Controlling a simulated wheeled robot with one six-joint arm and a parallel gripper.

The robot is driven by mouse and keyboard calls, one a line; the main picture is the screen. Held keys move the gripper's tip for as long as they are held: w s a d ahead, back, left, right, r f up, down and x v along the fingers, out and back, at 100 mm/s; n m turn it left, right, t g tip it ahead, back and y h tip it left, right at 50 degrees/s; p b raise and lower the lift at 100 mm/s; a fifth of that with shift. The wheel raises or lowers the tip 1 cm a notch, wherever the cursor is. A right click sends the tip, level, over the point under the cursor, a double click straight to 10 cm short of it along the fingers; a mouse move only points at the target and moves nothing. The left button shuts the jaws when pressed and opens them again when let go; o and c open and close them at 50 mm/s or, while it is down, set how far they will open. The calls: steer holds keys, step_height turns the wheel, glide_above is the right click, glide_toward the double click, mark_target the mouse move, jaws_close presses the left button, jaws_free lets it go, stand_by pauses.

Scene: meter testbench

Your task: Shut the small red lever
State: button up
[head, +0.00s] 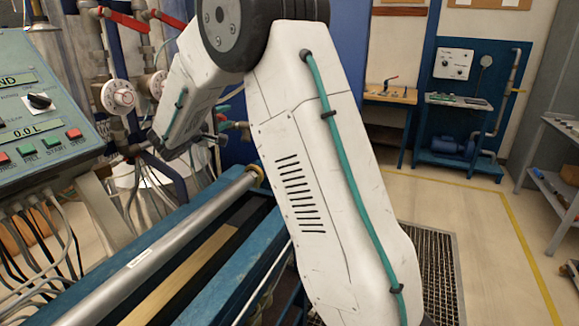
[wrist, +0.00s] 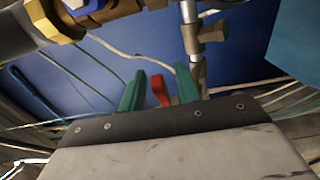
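The small red lever (wrist: 160,91) shows in the wrist view between the two green fingers of my gripper (wrist: 160,70). The fingers stand apart, one on each side of the lever, with narrow gaps visible beside it. Whether either finger touches it cannot be told. The lever's lower end is hidden behind the dark gripper body. In the head view my white arm reaches down toward the pipework, and I cannot make out the small lever there.
Two long red handles (head: 124,20) sit on pipes at the upper left, above round gauges (head: 118,97). A control panel (head: 40,110) stands at the left. A metal roller (head: 165,245) on a blue frame lies below my arm. A grey vertical pipe (wrist: 192,40) rises close to the right finger.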

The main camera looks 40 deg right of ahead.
mark_target(219, 118)
steer(key=shift+v, duration=1.05)
steer(key=v, duration=0.5)
steer(key=shift+a, duration=0.2)
steer(key=s+d+r+m+g+y, duration=0.1)
steer(key=s+g+y, duration=0.1)
steer(key=s, duration=0.6)
steer(key=s+d+m+g+y, duration=0.1)
steer(key=s+m+g+y, duration=0.15)
steer(key=s, duration=0.45)
steer(key=s+a+f+g+y, duration=0.1)
steer(key=s+a+y, duration=0.1)
steer(key=s, duration=0.5)
steer(key=s+a+f+g+y, duration=0.1)
steer(key=s+a+f+y, duration=0.1)
steer(key=s, duration=0.6)
steer(key=shift+y, duration=0.55)
steer(key=shift+s+m, duration=0.1)
steer(key=shift+m, duration=0.15)
